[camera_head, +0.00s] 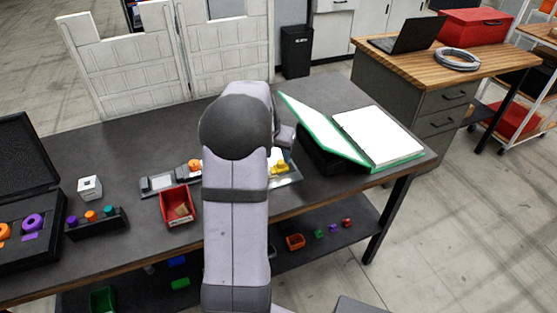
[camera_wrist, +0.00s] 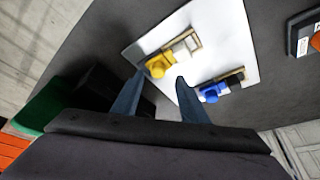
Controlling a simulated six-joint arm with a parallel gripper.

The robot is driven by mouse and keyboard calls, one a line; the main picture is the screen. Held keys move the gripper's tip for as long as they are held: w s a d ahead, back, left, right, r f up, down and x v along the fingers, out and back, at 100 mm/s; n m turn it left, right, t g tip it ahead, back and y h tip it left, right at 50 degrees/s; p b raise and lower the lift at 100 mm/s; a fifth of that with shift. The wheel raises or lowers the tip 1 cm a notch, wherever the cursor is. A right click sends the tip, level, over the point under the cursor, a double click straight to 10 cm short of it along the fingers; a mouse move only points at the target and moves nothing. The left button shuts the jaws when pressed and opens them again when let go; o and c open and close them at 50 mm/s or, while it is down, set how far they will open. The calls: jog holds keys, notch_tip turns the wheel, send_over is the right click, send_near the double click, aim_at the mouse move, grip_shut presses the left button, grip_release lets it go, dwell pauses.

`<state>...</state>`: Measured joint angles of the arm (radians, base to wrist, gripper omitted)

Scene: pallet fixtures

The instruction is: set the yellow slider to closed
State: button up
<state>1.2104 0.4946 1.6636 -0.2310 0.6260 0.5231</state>
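The yellow slider (camera_wrist: 157,66) sits on a wooden track at one edge of a white board (camera_wrist: 222,43) in the wrist view. The track's pale open stretch (camera_wrist: 188,43) shows to its upper right. In the head view a bit of the yellow slider (camera_head: 280,168) shows just right of my arm. A blue slider (camera_wrist: 212,93) sits on a second track on the same board. My gripper (camera_wrist: 160,79) is open, its two fingers apart with nothing seen between them. The fingertips appear close to the yellow slider; contact cannot be told. In the head view my arm hides the gripper.
A green-edged open binder (camera_head: 375,138) lies right of the board. A red bin (camera_head: 177,205) and a grey device (camera_head: 160,183) with an orange knob (camera_head: 195,165) stand to the left. A black holder (camera_head: 97,223) with coloured pegs is farther left.

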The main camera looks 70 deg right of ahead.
jog(key=shift+b+v, duration=0.35)
jog(key=shift+v, duration=1.35)
jog(key=w+a+f+n+t+y, duration=0.1)
jog(key=w+a+n, duration=0.3)
jog(key=w+a, duration=0.5)
jog(key=w+a+f+n+y, duration=0.15)
jog(key=w+a+n, duration=0.3)
jog(key=a, duration=0.95)
jog(key=s+a+f+n+y, duration=0.1)
jog(key=s+a+f+n, duration=0.15)
jog(key=a, duration=0.65)
jog(key=s+a+f+n+g, duration=0.15)
jog(key=a+n, duration=0.25)
jog(key=a, duration=0.5)
jog(key=s+a+f+n+t+y, duration=0.1)
jog(key=s+a+n, duration=0.2)
jog(key=a, duration=0.6)
notch_tip(320, 180, down, 9)
jog(key=b, duration=0.9)
jog(key=shift+d+r+g, duration=0.1)
jog(key=shift+r+g, duration=0.05)
jog(key=shift+g, duration=0.1)
